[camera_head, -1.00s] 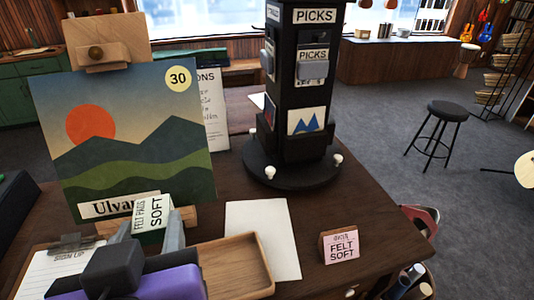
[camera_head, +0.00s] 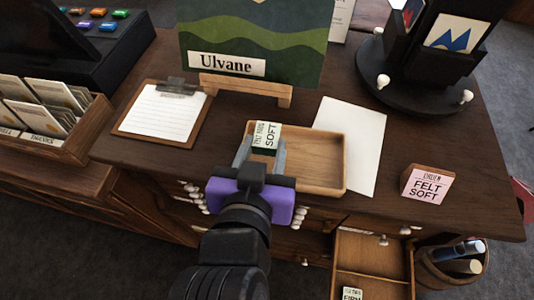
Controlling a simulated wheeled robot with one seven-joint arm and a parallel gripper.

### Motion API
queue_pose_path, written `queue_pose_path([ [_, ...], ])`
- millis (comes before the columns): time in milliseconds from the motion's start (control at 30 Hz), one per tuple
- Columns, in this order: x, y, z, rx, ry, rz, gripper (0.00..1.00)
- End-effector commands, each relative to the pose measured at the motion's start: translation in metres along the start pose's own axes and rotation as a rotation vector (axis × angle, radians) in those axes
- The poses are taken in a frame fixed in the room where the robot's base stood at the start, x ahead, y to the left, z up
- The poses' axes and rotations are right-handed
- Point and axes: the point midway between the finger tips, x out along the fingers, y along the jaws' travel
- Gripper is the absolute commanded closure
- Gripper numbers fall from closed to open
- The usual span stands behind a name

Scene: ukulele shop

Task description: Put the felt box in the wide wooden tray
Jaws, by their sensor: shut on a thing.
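The felt box (camera_head: 267,133) is a small pale box with a green part, lettered "FELT PADS SOFT". My gripper (camera_head: 264,150) is shut on it, one grey finger on each side. The box is over the left part of the wide wooden tray (camera_head: 320,187). I cannot tell whether its underside touches the tray floor. The tray is shallow, light brown and otherwise empty, lying on the dark wooden counter. My gripper hides the tray's lower left corner.
A white sheet (camera_head: 358,128) lies partly behind the tray. A wooden block with a pink "FELT SOFT" card (camera_head: 425,186) stands to the right. A clipboard (camera_head: 158,118) lies to the left. An open drawer (camera_head: 374,242) juts out below the counter.

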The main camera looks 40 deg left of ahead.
Motion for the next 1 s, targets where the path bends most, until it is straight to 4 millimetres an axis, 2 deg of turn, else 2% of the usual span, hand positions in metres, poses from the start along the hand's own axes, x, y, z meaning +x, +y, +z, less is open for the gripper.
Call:
queue_pose_path([
  [333, 0.014, 0.000, 0.036, -0.002, -0.004, 0.000, 0.98],
  [767, 0.017, 0.000, 0.042, -0.001, -0.001, 0.000, 0.98],
  [800, 0.017, 0.000, 0.042, -0.001, 0.000, 0.000, 0.58],
  [833, 0.017, 0.000, 0.042, 0.000, 0.000, 0.000, 0.53],
  [867, 0.017, 0.000, 0.042, 0.000, 0.000, 0.000, 0.51],
  [1000, 0.017, 0.000, 0.042, -0.001, -0.001, 0.000, 0.51],
])
